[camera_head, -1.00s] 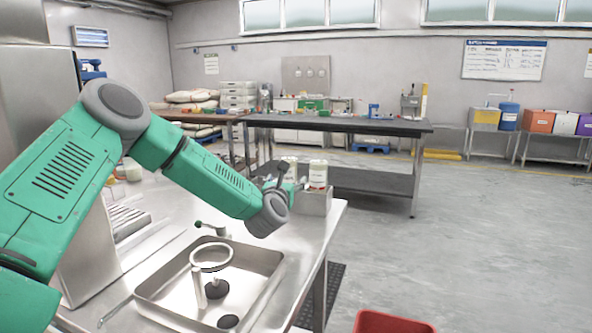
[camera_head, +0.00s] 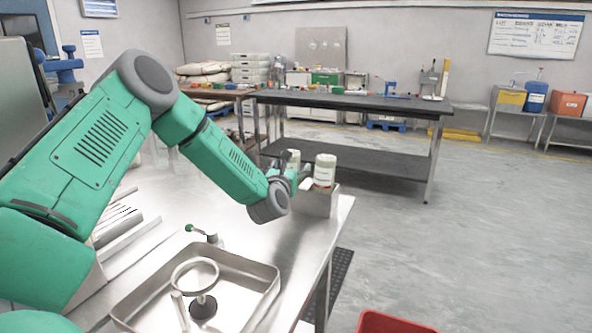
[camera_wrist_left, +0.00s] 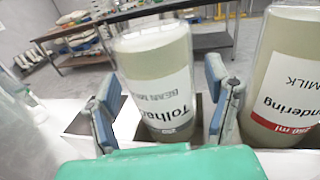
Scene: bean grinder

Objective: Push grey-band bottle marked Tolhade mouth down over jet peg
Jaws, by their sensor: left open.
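The bottle marked Tolhade (camera_wrist_left: 160,85) stands in the left wrist view, pale with a white label and a grey band low on it. My left gripper (camera_wrist_left: 165,95) is open, with one blue-padded finger on each side of this bottle. In the head view the left gripper (camera_head: 292,179) is at the steel holder, and the Tolhade bottle (camera_head: 294,158) shows partly behind it. Its mouth is not visible. In the steel basin (camera_head: 262,272), a dark round piece (camera_head: 203,308) sits under a ring on a post; I cannot tell whether it is the jet peg. My right gripper is out of view.
A red-band bottle (camera_wrist_left: 285,80) stands close right of the left gripper; it also shows in the head view (camera_head: 325,172). A green-knobbed tap (camera_head: 200,231) stands behind the basin. A red bin (camera_head: 392,322) is on the floor beyond the counter edge.

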